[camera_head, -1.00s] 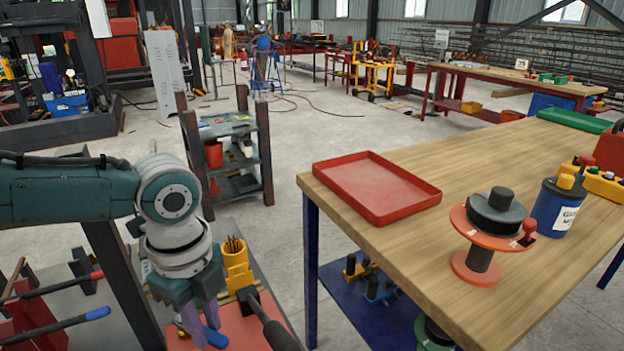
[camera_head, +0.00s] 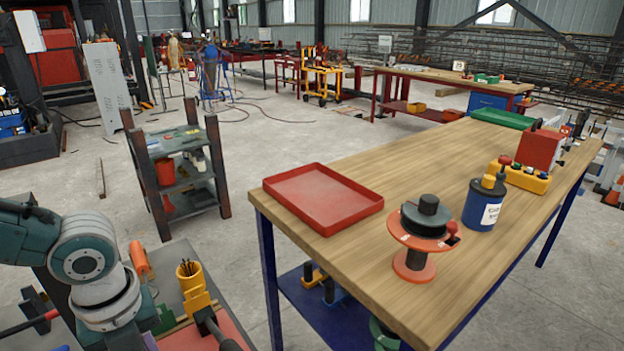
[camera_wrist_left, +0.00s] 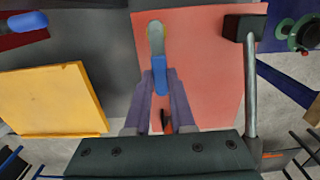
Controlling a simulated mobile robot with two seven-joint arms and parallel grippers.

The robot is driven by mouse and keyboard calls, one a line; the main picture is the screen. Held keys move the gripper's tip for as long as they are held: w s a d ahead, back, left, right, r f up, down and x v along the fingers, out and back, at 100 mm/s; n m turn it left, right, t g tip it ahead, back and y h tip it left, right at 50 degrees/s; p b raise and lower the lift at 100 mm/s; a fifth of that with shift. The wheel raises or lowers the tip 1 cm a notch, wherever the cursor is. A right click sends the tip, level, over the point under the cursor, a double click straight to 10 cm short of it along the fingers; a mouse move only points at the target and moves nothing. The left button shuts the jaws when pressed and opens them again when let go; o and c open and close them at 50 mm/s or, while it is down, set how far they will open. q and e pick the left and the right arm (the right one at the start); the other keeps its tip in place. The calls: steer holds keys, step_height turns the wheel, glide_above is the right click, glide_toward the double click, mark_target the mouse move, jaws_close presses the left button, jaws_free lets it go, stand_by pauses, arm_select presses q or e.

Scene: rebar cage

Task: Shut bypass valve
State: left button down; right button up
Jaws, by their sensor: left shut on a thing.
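In the left wrist view, a grey metal lever with a blue grip (camera_wrist_left: 160,76) lies over a red plate (camera_wrist_left: 200,45). My left gripper (camera_wrist_left: 158,88) has its two purple fingers shut on the blue grip, one on each side. No valve body or label shows clearly, so I cannot tell how far the lever is turned. In the head view my left arm reaches down at the lower left, and its fingertips are below the picture's edge. My right gripper is in neither current view.
A wooden table (camera_head: 375,265) at the right carries a red tray (camera_head: 322,198), a wire spool (camera_head: 418,240) and a blue can (camera_head: 480,212).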

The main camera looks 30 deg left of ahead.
arm_select(q)
steer(key=shift+d, duration=0.1)
stand_by(0.3)
steer(key=c, duration=0.8)
jaws_free()
steer(key=shift+o, duration=0.2)
step_height(320, 180, up, 10)
steer(key=p, duration=0.1)
steer(key=shift+p, duration=0.3)
steer(key=shift+s, duration=0.1)
